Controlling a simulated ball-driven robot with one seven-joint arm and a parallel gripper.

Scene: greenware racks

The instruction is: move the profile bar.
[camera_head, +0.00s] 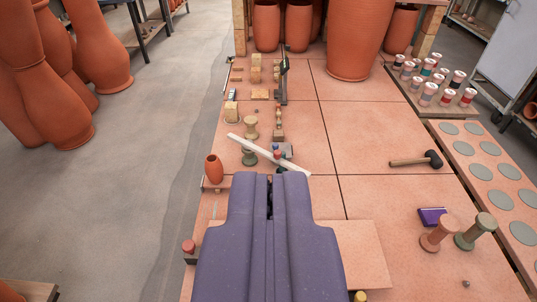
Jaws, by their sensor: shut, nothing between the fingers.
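The profile bar (262,150) is a long, pale, thin bar lying at a slant across the left part of the terracotta-tiled table. Its left end is farther away, and its right end lies just beyond the tip of my gripper. My purple gripper (271,181) reaches in from the bottom centre.
A green spool (249,158), a tan spool (251,128) and a small orange pot (214,169) stand near the bar. A mallet (418,161) lies at right. Large pots (357,38) stand at the back. The tiles right of the bar are mostly clear.

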